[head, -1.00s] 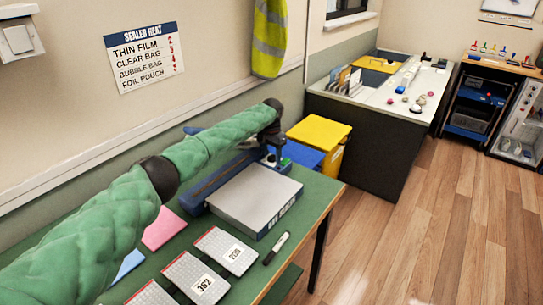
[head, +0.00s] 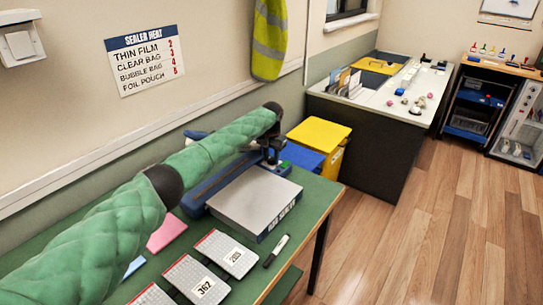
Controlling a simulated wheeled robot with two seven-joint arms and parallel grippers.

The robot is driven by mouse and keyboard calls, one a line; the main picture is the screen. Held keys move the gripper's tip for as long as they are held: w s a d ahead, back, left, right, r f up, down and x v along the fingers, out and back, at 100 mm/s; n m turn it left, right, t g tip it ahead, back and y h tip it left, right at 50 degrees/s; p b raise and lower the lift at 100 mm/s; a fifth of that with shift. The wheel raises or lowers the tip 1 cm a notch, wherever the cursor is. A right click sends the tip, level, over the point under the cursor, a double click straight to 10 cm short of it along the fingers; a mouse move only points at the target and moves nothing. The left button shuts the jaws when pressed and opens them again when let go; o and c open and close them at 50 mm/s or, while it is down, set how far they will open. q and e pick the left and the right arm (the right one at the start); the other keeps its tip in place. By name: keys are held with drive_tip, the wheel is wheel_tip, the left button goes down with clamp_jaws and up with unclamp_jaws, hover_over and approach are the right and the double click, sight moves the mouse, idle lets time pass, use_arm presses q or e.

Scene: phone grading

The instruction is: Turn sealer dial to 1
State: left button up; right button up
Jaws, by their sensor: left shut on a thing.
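The sealer (head: 257,203) is a grey flat-topped box with a blue bar along its back, standing on the green table. My left arm reaches in from the left over the table. My left gripper (head: 272,158) points down at the far right end of the sealer and is closed there. A small dark part with a bit of green shows beside the fingers; the dial itself is mostly hidden by the gripper, and its number cannot be read. My right gripper is not in view.
A "Sealer Heat" sign (head: 145,58) hangs on the wall. Numbered cards (head: 226,254), a black marker (head: 276,251) and a pink sheet (head: 166,232) lie in front of the sealer. Blue (head: 304,157) and yellow (head: 320,134) bins stand beyond the table's right end.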

use_arm(q)
drive_tip(key=n+p, duration=0.4)
drive_tip(key=n, duration=0.3)
drive_tip(key=shift+r+p, duration=0.15)
drive_tip(key=shift+p, duration=0.15)
drive_tip(key=n+p, duration=0.1)
drive_tip(key=n, duration=0.2)
drive_tip(key=shift+p, duration=0.35)
drive_tip(key=shift+n+p, duration=0.5)
drive_tip(key=shift+n, duration=0.8)
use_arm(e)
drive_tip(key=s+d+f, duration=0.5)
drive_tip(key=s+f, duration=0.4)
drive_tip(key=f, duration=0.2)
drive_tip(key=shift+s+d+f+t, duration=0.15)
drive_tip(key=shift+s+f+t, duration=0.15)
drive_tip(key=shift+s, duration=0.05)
use_arm(q)
drive_tip(key=o, duration=1)
drive_tip(key=shift+c, duration=0.2)
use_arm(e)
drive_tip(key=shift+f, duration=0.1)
